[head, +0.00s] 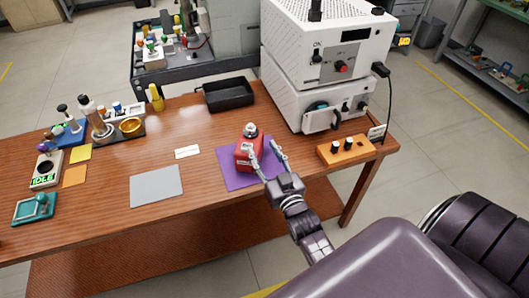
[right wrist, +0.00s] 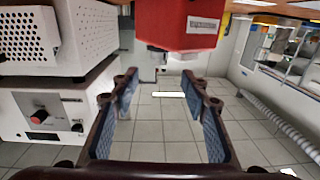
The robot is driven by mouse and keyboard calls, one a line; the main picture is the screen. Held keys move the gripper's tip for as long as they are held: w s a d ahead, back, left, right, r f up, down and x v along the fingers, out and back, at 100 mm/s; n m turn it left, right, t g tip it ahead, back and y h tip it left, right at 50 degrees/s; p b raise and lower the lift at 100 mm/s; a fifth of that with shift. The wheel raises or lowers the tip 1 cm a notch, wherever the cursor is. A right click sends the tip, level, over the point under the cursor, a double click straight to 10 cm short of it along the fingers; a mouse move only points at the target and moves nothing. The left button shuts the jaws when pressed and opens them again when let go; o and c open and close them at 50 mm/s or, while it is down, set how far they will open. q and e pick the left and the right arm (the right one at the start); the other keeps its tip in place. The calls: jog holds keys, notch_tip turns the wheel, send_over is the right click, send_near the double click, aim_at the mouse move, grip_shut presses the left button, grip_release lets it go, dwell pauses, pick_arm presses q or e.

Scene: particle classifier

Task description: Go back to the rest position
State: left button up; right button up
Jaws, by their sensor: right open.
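A red container (head: 243,153) with a silvery cap stands upright on a purple mat (head: 233,179) near the right part of the table. It also shows at the top of the right wrist view (right wrist: 178,24), with a pale label. My right gripper (head: 265,150) is open at the container's right, near side, and one finger overlaps the container in the head view. In the right wrist view the spread fingers (right wrist: 158,82) have nothing between them; the red body shows past their tips. I cannot tell whether a finger touches it. My left gripper is not in view.
A stacked white machine (head: 315,95) stands behind the mat on the right, with an orange button box (head: 346,151) before it. A black tray (head: 229,92), a grey mat (head: 157,186) and a white card (head: 187,152) lie further left. Several small lab items crowd the table's left end.

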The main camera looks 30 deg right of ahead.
jog(key=shift+s, duration=0.1)
dwell(0.5)
jog(key=s+a+f+n+g+y, duration=0.2)
jog(key=s+a+f+g, duration=0.5)
jog(key=s, duration=0.4)
jog(key=s+a+n+g+y, duration=0.1)
jog(key=s+a+n+g, duration=0.15)
jog(key=s+g, duration=0.9)
jog(key=s+f+t, duration=0.1)
jog(key=s+f, duration=0.2)
jog(key=f, duration=1.1)
jog(key=s+f+t, duration=0.2)
jog(key=s+f, duration=0.1)
jog(key=f, duration=1)
jog(key=s+d+f+g, duration=0.1)
jog(key=s+d+f, duration=0.1)
jog(key=s+f, duration=1.4)
jog(key=shift+s, duration=0.7)
